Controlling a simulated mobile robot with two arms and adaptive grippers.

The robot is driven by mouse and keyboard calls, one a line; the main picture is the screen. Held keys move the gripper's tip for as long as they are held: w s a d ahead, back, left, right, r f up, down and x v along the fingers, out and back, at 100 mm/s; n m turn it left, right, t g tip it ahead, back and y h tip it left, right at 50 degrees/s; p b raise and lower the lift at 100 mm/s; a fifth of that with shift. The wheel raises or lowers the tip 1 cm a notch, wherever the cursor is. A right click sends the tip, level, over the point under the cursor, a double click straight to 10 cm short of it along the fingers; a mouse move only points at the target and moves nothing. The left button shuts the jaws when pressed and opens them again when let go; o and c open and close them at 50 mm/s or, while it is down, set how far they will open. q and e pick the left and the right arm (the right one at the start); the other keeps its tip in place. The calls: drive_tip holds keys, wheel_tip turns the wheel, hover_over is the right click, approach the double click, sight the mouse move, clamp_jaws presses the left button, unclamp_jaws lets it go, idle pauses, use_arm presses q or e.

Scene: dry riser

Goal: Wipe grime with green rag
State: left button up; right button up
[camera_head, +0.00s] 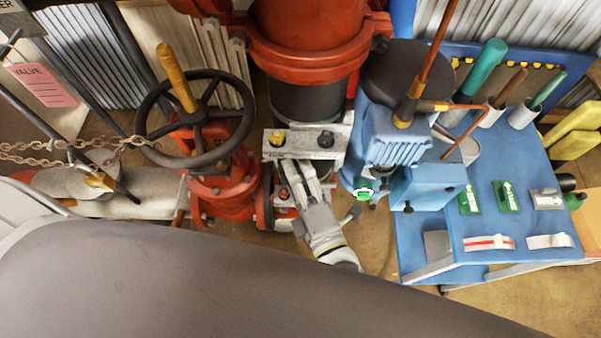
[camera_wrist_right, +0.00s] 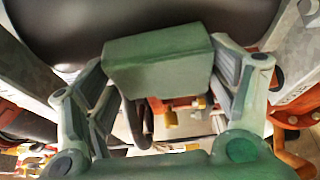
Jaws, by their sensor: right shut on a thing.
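In the right wrist view, the green rag (camera_wrist_right: 158,65) looks like a folded block. The pads of my right gripper (camera_wrist_right: 160,82) press on it from both sides. In the head view, my right gripper (camera_head: 297,172) reaches up from below to a grey bracket plate (camera_head: 308,151) under the big red riser pipe (camera_head: 306,50). The rag cannot be made out there. A dark pipe section (camera_head: 303,101) sits above the plate, and a dark rounded surface (camera_wrist_right: 150,22) lies just beyond the rag. I cannot tell whether they touch. I cannot make out the grime. My left gripper is not in view.
A red valve with a dark handwheel (camera_head: 196,116) and a chain (camera_head: 75,152) stand left of my right gripper. A blue motor unit (camera_head: 398,135) stands close on the right. A blue bench (camera_head: 480,215) beyond it holds tools and small green packets.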

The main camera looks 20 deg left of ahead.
drive_tip(key=s+d, duration=0.1)
drive_tip(key=s, duration=0.4)
drive_tip(key=shift+s+d, duration=0.35)
drive_tip(key=shift+s, duration=0.05)
drive_tip(key=s, duration=0.3)
drive_tip(key=shift+d+b, duration=0.4)
idle(0.4)
